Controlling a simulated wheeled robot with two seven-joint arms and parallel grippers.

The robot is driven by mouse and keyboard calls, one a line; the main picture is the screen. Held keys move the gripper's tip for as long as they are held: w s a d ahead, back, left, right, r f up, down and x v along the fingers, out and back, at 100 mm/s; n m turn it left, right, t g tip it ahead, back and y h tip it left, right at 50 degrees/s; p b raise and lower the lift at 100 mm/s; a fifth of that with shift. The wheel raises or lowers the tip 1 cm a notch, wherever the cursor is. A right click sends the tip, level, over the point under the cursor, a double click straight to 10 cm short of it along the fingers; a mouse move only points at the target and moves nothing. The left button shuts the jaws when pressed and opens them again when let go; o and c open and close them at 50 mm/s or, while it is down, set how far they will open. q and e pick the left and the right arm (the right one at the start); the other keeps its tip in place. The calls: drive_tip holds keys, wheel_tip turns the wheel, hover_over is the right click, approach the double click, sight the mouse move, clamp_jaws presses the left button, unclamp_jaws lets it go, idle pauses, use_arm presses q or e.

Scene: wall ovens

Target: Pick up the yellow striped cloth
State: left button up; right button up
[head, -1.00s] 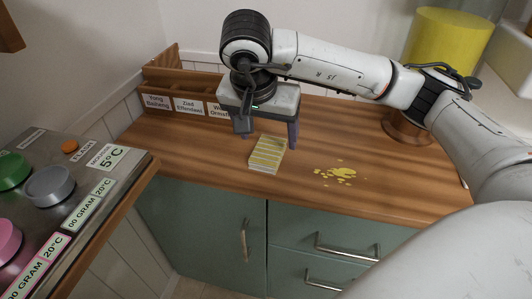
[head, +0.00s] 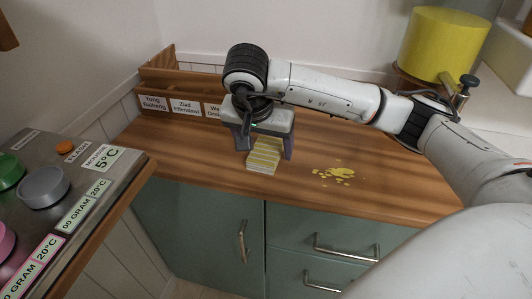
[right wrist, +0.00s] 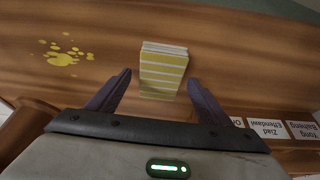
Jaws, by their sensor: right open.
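The yellow striped cloth (head: 263,158) is a folded stack with yellow and white stripes, lying on the wooden counter near its front edge. My right gripper (head: 262,150) is open over the cloth's far part in the head view. In the right wrist view, the cloth (right wrist: 163,70) lies ahead of and between the two open fingers of my right gripper (right wrist: 160,84), with a gap on each side. The gripper hides the cloth's far end in the head view. My left gripper is not in view.
A yellow spill (head: 334,173) lies on the counter right of the cloth. A wooden organizer with name labels (head: 187,107) stands behind. A yellow cylinder (head: 444,42) is at the back right. A control panel with knobs (head: 60,185) is at the left.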

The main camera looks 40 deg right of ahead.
sight(265, 151)
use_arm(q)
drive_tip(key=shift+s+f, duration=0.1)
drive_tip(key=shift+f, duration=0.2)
use_arm(e)
drive_tip(key=shift+f, duration=0.25)
drive_tip(key=c, duration=1.1)
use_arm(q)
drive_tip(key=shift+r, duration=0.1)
use_arm(e)
drive_tip(key=shift+r, duration=0.15)
drive_tip(key=shift+c, duration=0.2)
drive_tip(key=shift+r, duration=0.25)
use_arm(q)
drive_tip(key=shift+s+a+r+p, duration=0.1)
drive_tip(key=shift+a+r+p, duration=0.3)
drive_tip(key=shift+p, duration=0.45)
use_arm(e)
wheel_tip(265, 151, up, 10)
